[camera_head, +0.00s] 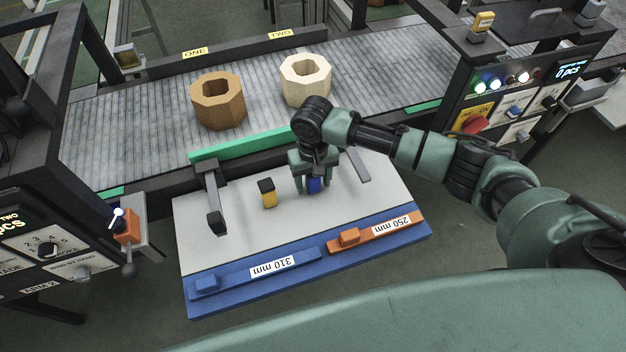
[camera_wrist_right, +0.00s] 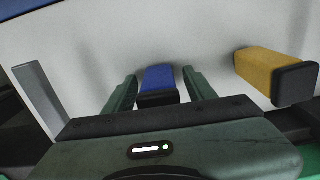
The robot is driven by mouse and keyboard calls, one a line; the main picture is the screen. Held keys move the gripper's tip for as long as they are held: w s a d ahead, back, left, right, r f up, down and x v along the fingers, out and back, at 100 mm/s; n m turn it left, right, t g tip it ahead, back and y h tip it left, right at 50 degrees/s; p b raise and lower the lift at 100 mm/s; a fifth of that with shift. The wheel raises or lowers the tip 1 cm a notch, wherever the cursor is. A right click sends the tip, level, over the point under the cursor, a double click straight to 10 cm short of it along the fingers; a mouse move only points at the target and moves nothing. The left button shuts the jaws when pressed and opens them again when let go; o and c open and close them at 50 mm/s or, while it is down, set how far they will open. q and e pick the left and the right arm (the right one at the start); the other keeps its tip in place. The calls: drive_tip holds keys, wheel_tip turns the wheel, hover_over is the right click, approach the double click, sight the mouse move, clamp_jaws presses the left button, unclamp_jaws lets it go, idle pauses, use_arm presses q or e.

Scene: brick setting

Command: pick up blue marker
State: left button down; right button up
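The blue marker (camera_head: 314,185) stands on the pale worktable (camera_head: 240,230), below my right gripper (camera_head: 314,186). In the right wrist view the blue marker (camera_wrist_right: 158,82) has a dark cap and lies between the two green fingers of my right gripper (camera_wrist_right: 158,85). The fingers are open, with a gap visible on each side of the marker. A yellow marker (camera_head: 268,194) with a black cap stands to the left; it also shows in the right wrist view (camera_wrist_right: 268,72). My left gripper is not in view.
A blue gauge marked 310 mm (camera_head: 240,277) and an orange gauge marked 250 mm (camera_head: 372,236) lie along the table's near edge. Behind is a conveyor (camera_head: 150,135) with a brown octagonal ring (camera_head: 217,112) and a cream one (camera_head: 306,92). Metal brackets (camera_head: 212,195) flank the table.

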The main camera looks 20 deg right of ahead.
drive_tip(key=c, duration=1)
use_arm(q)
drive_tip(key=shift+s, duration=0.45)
use_arm(e)
clamp_jaws()
drive_tip(key=shift+r, duration=0.15)
